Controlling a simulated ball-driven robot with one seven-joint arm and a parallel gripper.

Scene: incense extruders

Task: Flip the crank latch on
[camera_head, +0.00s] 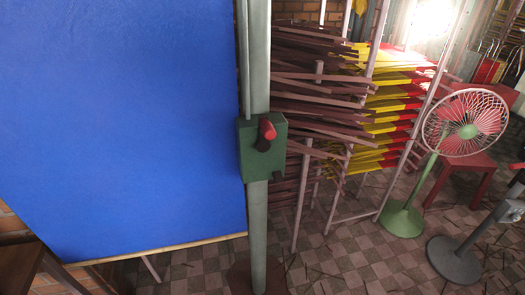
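The crank latch is a dark green box (262,148) fixed on a grey-green upright post (259,225) near the middle of the view. A short dark crank with a red knob (267,129) sticks out of the front of the box. The knob is near the top of the box face and points toward me. I cannot tell from this view whether the latch is on or off. My gripper does not show in this view, and nothing is touching the crank.
A large blue panel (120,120) fills the left side beside the post. Racks of brown, yellow and red sticks (320,90) stand behind to the right. A green-based fan (466,130) and a grey stand (453,262) are at right. Checkered floor (350,260) is partly open.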

